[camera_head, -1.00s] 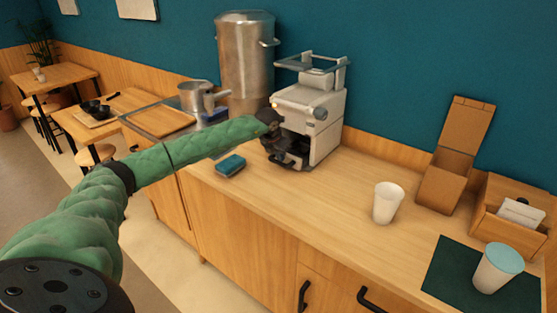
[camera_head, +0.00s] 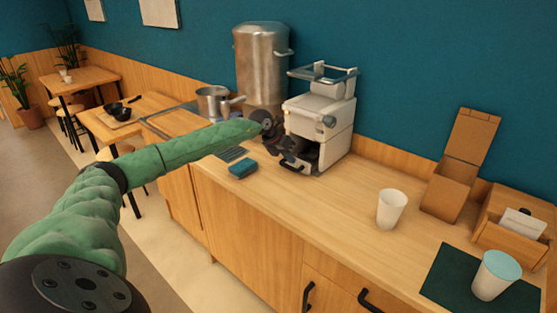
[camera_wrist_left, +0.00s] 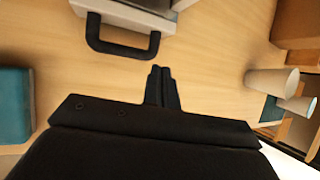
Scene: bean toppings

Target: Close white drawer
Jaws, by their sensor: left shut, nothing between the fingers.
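The white machine (camera_head: 322,112) stands on the counter. Low on its front is the white drawer (camera_wrist_left: 128,14), with a black loop handle (camera_wrist_left: 122,46), which also shows in the head view (camera_head: 292,166). The front sticks out toward my gripper in the left wrist view; how far the drawer is open cannot be told. My left gripper (camera_wrist_left: 162,70) is shut and empty, its fingertips just in front of and beside the handle, with a small gap in the wrist view. In the head view the left gripper (camera_head: 283,150) is dark and partly merges with the machine's shadowed front. My right gripper is not in view.
A blue sponge-like block (camera_head: 242,169) lies left of the machine. A steel urn (camera_head: 262,65) and a pot (camera_head: 212,101) stand behind. A white cup (camera_head: 391,209), a cardboard box (camera_head: 447,190) and a cup (camera_head: 495,275) on a dark mat are to the right. The counter front is clear.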

